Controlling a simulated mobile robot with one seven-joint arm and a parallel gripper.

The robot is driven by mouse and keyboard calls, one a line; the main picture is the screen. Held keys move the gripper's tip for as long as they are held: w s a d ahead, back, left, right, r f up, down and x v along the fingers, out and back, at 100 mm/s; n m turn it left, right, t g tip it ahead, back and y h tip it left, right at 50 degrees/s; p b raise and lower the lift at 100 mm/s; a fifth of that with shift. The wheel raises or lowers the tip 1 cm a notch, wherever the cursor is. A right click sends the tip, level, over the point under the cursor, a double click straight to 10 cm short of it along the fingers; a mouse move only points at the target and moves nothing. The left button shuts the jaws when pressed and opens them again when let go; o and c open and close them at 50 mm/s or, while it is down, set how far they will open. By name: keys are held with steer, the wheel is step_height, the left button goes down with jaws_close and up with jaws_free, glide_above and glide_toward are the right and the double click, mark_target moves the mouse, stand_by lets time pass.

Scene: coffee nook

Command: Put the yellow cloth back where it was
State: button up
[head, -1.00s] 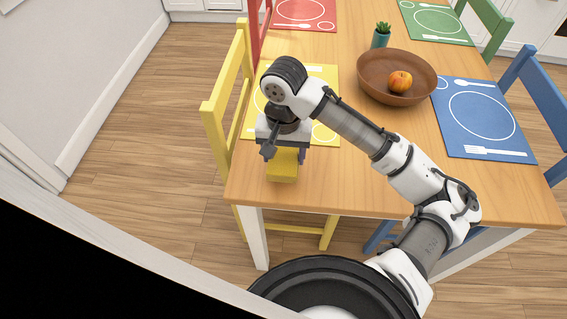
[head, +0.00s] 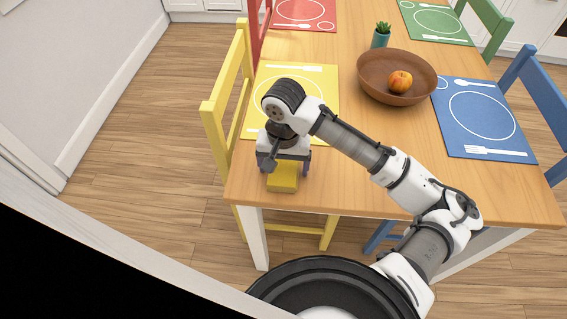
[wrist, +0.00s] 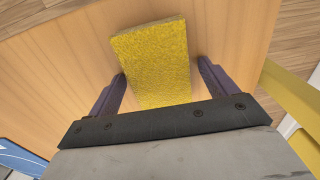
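The yellow cloth (head: 282,179) looks like a thick, rough-textured block. It appears to lie on the bare wood at the near left corner of the table (head: 350,185), just in front of the yellow placemat. In the wrist view the cloth (wrist: 158,60) lies between my two fingers, its near end hidden by the gripper body. My gripper (head: 286,172) points down over the cloth. Its fingers are open, with a clear gap on the cloth's right side; the left fingertip is very close to the cloth's edge, and I cannot tell whether it touches.
The yellow placemat (head: 320,82) lies behind my gripper, with a yellow chair (head: 212,110) to its left. A brown bowl (head: 372,82) holding an apple (head: 400,81), a plant pot (head: 380,38) and a blue placemat (head: 484,118) are farther right. The front middle of the table is clear.

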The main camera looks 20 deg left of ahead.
steer(key=shift+r, duration=0.1)
step_height(320, 180, up, 12)
steer(key=shift+p, duration=0.4)
